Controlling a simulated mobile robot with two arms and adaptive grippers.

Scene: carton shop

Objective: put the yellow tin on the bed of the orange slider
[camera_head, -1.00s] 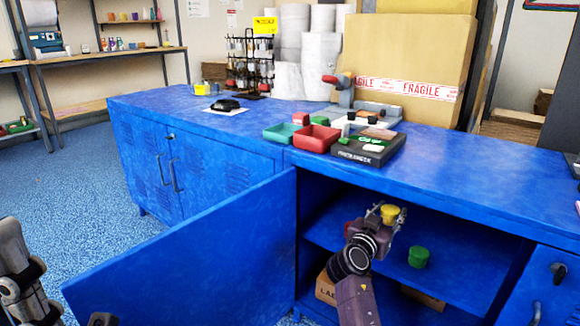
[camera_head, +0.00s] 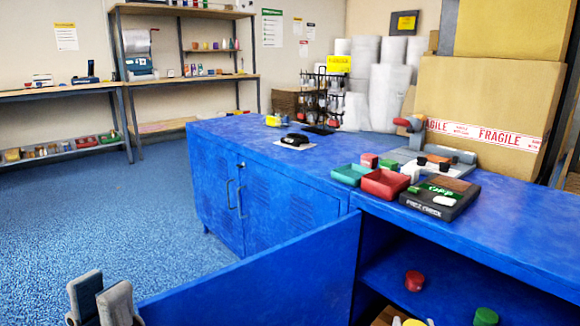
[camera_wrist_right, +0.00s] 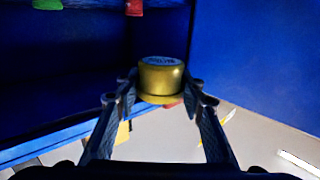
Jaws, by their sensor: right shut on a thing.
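The yellow tin (camera_wrist_right: 161,78) is held upright between the two fingers of my right gripper (camera_wrist_right: 160,92) in the right wrist view. In the head view only a sliver of the tin (camera_head: 413,322) shows at the bottom edge, in front of the open cabinet; most of the right gripper is out of frame. My left gripper (camera_head: 101,298) is at the lower left, beside the cabinet door, with nothing visible in it; its finger gap is unclear. I cannot make out the orange slider with certainty.
The open blue door (camera_head: 265,275) stands out at the front. A red tin (camera_head: 414,281) and green tin (camera_head: 486,316) are on the cabinet shelf. The counter (camera_head: 330,150) holds a green tray (camera_head: 350,174), red tray (camera_head: 385,184) and black box (camera_head: 440,200). Floor is free at left.

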